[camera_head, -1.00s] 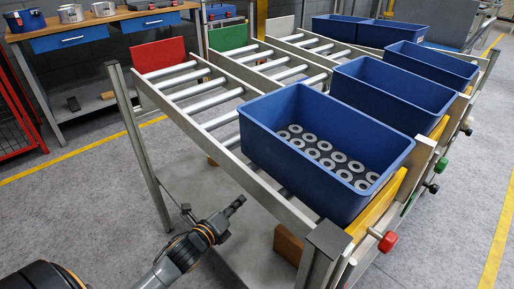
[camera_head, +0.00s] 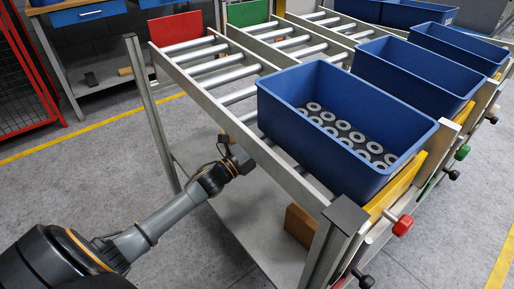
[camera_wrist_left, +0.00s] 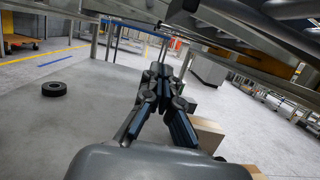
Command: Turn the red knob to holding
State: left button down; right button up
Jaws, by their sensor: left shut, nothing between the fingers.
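The red knob (camera_head: 403,225) sticks out from the front end of the nearest roller lane, below the yellow plate and the blue bin (camera_head: 345,125). It does not show in the left wrist view. My left gripper (camera_head: 226,142) is at the near side rail of this lane, left of the bin and well away from the knob. In the left wrist view my left gripper (camera_wrist_left: 160,75) is shut and empty, with its fingertips together beneath the rack's frame. My right gripper is not in view.
A green knob (camera_head: 462,152) and several black knobs (camera_head: 366,281) sit along the front. A corner post (camera_head: 340,225) stands between my left arm and the red knob. A wooden block (camera_head: 301,226) and a dark ring (camera_wrist_left: 54,89) lie low down. Floor in front is clear.

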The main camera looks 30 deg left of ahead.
pick_arm(q)
jog(key=shift+w+d+r, duration=0.1)
jog(key=shift+w+r, duration=0.1)
jog(key=shift+r, duration=0.85)
jog(key=shift+w+d+r, duration=0.1)
jog(key=shift+w+r, duration=0.1)
jog(key=shift+r, duration=0.85)
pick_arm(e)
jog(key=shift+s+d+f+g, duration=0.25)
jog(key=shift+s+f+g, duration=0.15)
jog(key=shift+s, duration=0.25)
